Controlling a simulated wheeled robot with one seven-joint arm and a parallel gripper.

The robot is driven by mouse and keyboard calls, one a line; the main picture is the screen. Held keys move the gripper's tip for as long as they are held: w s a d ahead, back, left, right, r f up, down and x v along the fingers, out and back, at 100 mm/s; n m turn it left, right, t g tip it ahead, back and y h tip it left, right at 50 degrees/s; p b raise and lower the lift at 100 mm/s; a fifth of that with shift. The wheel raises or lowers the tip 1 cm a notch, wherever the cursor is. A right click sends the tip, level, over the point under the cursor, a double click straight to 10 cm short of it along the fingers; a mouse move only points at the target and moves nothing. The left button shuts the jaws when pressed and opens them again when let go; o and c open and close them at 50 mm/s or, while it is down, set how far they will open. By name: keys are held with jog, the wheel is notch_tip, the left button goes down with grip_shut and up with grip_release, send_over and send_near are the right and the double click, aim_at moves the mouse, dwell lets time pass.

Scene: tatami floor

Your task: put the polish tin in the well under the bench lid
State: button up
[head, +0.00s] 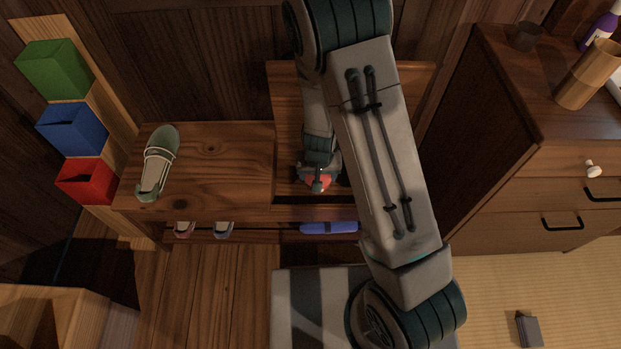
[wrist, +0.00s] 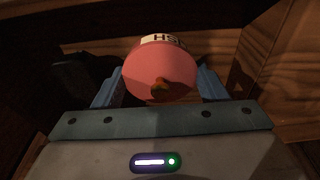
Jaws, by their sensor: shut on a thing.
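The polish tin is red and round with a pale lettered label; in the wrist view the tin (wrist: 160,72) sits between the blue fingers of my gripper (wrist: 160,88), which is shut on it. In the head view my gripper (head: 318,178) holds the tin (head: 318,185) over the right part of the wooden bench (head: 225,160). The bench lid (head: 284,92) appears raised at the back, partly hidden by my arm. The well below is mostly hidden; a dark gap (head: 300,200) shows near the front edge. Whether the tin touches anything is unclear.
Shoes (head: 222,230) and a blue object (head: 328,228) sit on the shelf below. Green, blue and red boxes (head: 72,130) stand at left. A drawer cabinet (head: 560,170) stands at right. A small dark object (head: 528,329) lies on the tatami.

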aim_at(307, 178)
jog(key=w+a+f, duration=0.1)
jog(key=w, duration=0.1)
jog(key=w+a+f+b, duration=0.1)
jog(key=a+f, duration=0.1)
jog(key=shift+w, duration=0.4)
jog(key=shift+f+b, duration=1.15)
jog(key=shift+f, duration=0.8)
jog(key=shift+f, duration=0.2)
jog(key=o, duration=1)
